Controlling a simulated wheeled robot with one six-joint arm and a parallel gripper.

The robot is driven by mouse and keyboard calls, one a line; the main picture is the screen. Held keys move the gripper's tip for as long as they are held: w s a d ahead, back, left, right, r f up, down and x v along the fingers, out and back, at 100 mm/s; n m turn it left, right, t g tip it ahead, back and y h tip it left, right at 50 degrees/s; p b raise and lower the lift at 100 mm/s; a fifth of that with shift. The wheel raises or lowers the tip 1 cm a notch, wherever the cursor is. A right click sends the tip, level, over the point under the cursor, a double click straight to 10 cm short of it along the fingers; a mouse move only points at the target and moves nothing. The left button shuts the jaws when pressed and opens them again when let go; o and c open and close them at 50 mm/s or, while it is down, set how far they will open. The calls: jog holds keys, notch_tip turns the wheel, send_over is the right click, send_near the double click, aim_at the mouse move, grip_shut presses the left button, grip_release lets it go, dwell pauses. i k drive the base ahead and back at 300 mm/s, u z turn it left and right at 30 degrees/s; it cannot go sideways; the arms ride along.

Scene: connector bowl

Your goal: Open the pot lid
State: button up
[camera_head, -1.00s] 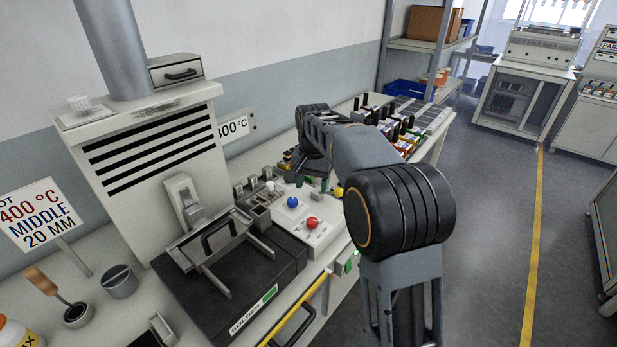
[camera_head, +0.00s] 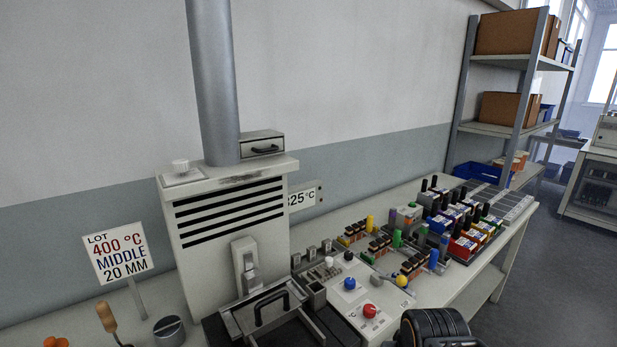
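The solder pot (camera_head: 220,330) is a dark box at the bottom centre, cut off by the lower edge of the view. A black joint of my arm shows at the bottom right, to the right of the pot. My gripper itself is not in view.
A control panel with a blue knob (camera_head: 350,284) and a red knob (camera_head: 370,311) stands right of the pot. Connectors crowd the bench beyond. The fume hood (camera_head: 235,215) rises behind the pot. A lot sign (camera_head: 118,254) reads 400 °C, middle, 20 mm.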

aim_at(252, 317)
jog(key=z, duration=0.45)
jog(key=k, duration=0.95)
jog(key=u, duration=0.95)
jog(key=i, duration=0.75)
jog(key=u, duration=0.85)
